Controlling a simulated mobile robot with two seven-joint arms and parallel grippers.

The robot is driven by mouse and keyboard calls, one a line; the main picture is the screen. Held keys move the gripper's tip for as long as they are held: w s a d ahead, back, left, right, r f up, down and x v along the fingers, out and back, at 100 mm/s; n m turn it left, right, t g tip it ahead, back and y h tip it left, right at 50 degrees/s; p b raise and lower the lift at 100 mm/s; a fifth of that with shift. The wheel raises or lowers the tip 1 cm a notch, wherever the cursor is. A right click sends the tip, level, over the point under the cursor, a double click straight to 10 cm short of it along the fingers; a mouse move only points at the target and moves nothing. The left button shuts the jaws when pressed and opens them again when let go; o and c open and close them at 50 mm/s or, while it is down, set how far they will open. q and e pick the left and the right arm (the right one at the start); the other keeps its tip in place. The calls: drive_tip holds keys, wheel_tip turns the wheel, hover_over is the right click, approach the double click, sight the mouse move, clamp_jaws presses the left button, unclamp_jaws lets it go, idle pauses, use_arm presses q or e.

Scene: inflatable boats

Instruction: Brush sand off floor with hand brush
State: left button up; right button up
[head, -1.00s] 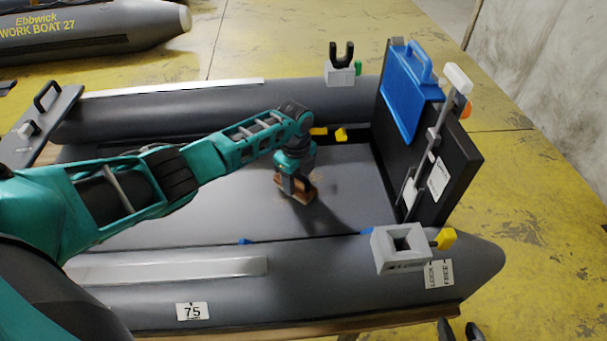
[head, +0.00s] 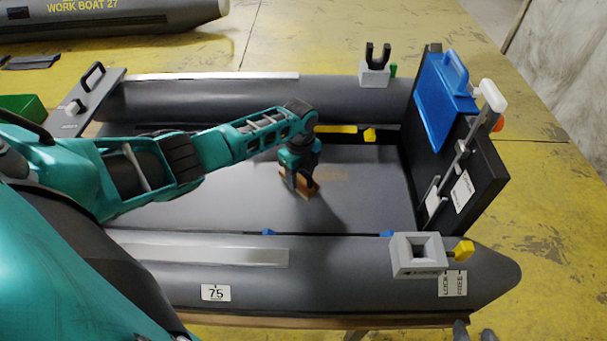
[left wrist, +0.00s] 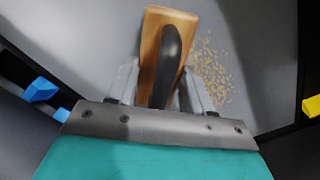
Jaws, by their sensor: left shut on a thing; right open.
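The hand brush has a wooden block and a dark handle; it shows in the left wrist view (left wrist: 178,45) and, small, in the head view (head: 312,190). My left gripper (head: 302,184) is shut on its handle and holds it low at the grey boat floor (head: 240,205). I cannot tell whether the bristles touch the floor. A patch of tan sand grains lies just right of the brush in the left wrist view (left wrist: 210,75) and shows faintly in the head view (head: 335,173). My right gripper (head: 474,334) is open and empty at the bottom edge, its fingertips only showing.
Grey side tubes (head: 240,101) flank the floor. A grey block with a square hole (head: 405,262) sits on the near tube. Yellow pieces (head: 335,129) lie along the floor's far edge.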

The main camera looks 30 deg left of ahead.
use_arm(q)
drive_tip(key=shift+w+a+f+b, duration=0.2)
drive_tip(key=shift+w+a+b, duration=0.1)
drive_tip(key=shift+w+b, duration=0.4)
drive_tip(key=shift+w+d+r+b, duration=0.1)
drive_tip(key=shift+w+d+b, duration=0.35)
drive_tip(key=shift+d, duration=0.35)
drive_tip(key=shift+w+d+r+b, duration=0.1)
drive_tip(key=shift+w+d+b, duration=0.15)
drive_tip(key=shift+w+d, duration=0.4)
